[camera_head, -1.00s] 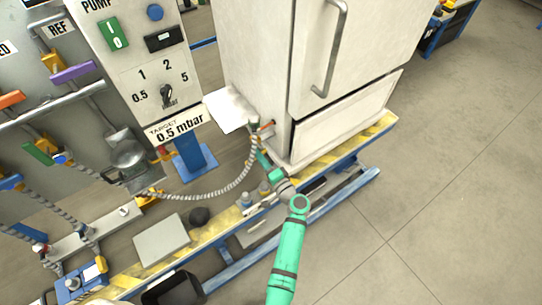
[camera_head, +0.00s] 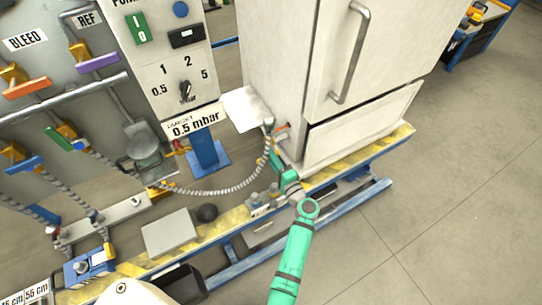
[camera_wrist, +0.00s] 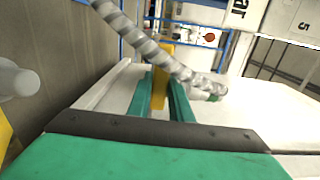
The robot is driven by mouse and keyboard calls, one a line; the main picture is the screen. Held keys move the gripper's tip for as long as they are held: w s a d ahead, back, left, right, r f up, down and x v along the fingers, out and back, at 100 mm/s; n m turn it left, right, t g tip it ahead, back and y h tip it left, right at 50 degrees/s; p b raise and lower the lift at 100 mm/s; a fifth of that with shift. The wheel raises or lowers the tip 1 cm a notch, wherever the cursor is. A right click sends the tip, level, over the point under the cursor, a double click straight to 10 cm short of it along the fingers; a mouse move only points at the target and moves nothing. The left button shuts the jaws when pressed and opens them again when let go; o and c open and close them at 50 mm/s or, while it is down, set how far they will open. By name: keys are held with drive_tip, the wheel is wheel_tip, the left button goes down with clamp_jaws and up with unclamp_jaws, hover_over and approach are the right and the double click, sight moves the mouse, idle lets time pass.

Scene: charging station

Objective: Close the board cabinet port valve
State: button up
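The white board cabinet (camera_head: 300,60) stands at the upper middle of the head view. At its lower left side is the port, with a small orange-red part (camera_head: 282,128) beside the grey ribbed hose (camera_head: 262,160). My green gripper (camera_head: 274,158) is right below this port, close to the hose end. In the wrist view, my gripper's two green fingers (camera_wrist: 163,98) stand apart on either side of a yellow piece (camera_wrist: 161,75). I cannot tell whether they press on it. The hose (camera_wrist: 155,52) crosses just beyond the fingertips. The valve handle's position is unclear.
The pump panel (camera_head: 170,60) with its dial stands left of the cabinet. Several coloured valve handles sit on the wall at far left. A yellow-edged blue platform (camera_head: 235,215) carries a grey plate (camera_head: 170,232) and a black ball (camera_head: 207,213). Open floor lies right.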

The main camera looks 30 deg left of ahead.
drive_tip(key=o, duration=0.3)
drive_tip(key=v, duration=1.1)
idle(0.3)
